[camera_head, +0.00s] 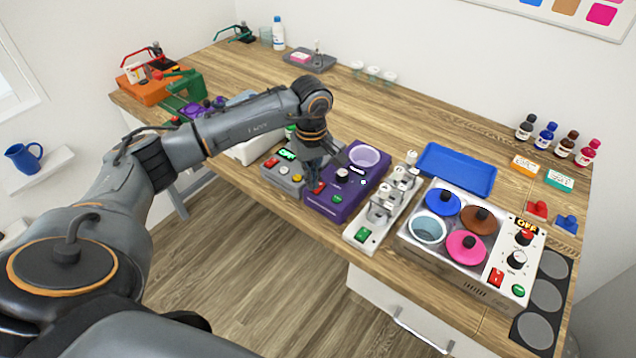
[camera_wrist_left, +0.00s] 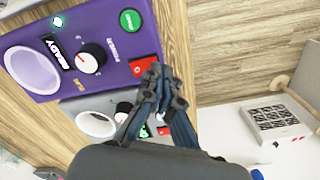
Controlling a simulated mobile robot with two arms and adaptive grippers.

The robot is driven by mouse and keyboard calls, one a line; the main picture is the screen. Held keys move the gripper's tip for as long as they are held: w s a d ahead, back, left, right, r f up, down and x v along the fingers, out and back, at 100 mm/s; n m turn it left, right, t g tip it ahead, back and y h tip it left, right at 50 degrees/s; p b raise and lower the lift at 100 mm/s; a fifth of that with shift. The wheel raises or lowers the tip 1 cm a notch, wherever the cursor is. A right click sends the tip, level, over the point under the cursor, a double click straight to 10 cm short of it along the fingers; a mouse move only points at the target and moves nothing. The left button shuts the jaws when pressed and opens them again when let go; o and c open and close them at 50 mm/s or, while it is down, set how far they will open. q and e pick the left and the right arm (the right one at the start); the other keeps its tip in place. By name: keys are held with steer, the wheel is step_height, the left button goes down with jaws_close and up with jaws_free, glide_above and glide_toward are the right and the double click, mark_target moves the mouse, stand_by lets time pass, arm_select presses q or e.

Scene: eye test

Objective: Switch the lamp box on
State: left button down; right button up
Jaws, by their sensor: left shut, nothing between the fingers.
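No box is clearly marked as the lamp box, so I cannot tell which one it is. My left gripper (camera_head: 316,183) is shut and empty. It points down at the front left of a purple box (camera_head: 347,207). That box has a lilac round well, a black dial with a white cap and a green button. In the left wrist view the purple box (camera_wrist_left: 100,18) shows a lit READY display. There my gripper's fingertips (camera_wrist_left: 156,72) are close beside its red switch (camera_wrist_left: 143,66); whether they touch it is unclear. My right gripper is not in view.
A grey box (camera_head: 270,172) with a green display stands left of the purple one. A white rack unit (camera_head: 370,228) with a green switch stands right. Further right is a unit with several colored pots and an OFF display (camera_head: 526,224). A blue tray (camera_head: 458,172) lies behind.

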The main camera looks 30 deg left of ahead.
arm_select(q)
step_height(320, 180, up, 5)
steer(key=shift+r+p, duration=0.15)
steer(key=shift+p, duration=1)
